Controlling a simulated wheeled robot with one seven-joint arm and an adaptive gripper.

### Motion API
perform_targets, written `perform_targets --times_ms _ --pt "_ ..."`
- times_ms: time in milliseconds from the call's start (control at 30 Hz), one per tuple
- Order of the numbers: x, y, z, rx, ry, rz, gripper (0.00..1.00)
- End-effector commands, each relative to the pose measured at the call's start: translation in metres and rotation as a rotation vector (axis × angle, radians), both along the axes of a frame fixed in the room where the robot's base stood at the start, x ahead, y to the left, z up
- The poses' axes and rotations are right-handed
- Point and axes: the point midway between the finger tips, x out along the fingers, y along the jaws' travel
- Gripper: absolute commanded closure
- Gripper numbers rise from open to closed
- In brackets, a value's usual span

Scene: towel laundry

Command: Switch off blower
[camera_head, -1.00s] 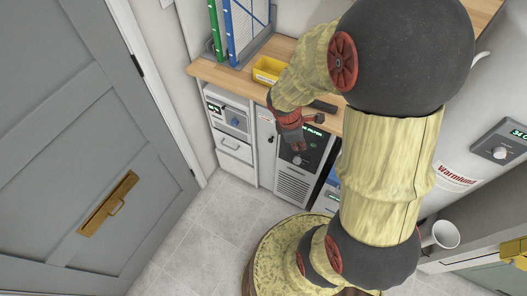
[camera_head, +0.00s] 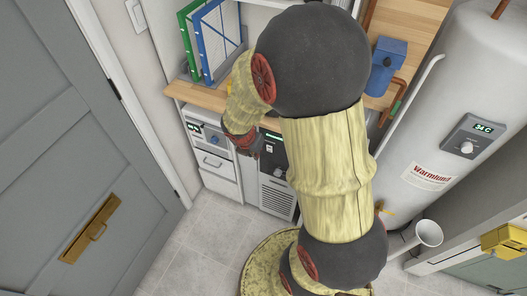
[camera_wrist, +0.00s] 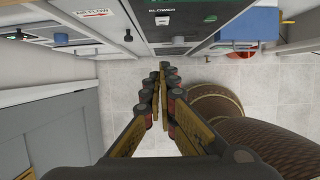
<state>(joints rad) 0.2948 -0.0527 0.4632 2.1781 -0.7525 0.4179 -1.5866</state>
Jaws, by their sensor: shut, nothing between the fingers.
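The blower label (camera_wrist: 162,9) shows at the top of the wrist view, on a dark panel with a pale knob-like part (camera_wrist: 162,20). In the head view a dark-fronted unit (camera_head: 278,190), with a green display, a knob and a vent grille, stands under the wooden counter; it appears to be the same unit. My gripper (camera_head: 252,147) is at the left edge of this unit's face, partly covering it. In the wrist view my gripper (camera_wrist: 164,68) is shut and empty, its fingertips below the panel in the picture. I cannot tell whether it touches anything, nor read the display.
A white drawer cabinet (camera_head: 218,172) stands left of the unit. The wooden counter (camera_head: 205,96) holds folders (camera_head: 215,42) and a blue device (camera_head: 386,62). A water heater (camera_head: 450,100) is on the right, a grey door (camera_head: 70,130) on the left. The tiled floor (camera_head: 205,235) is clear.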

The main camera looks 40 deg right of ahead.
Motion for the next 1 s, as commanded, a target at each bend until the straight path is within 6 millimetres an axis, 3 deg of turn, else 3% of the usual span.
perform_targets --times_ms 167,667,1000 --pt "0.001 -0.003 -0.011 0.001 0.001 -0.001 1.0" --pt "0.013 -0.033 -0.098 0.001 0.001 -0.004 1.0" --pt "0.028 -0.067 -0.089 0.0 -0.001 -0.003 1.0"
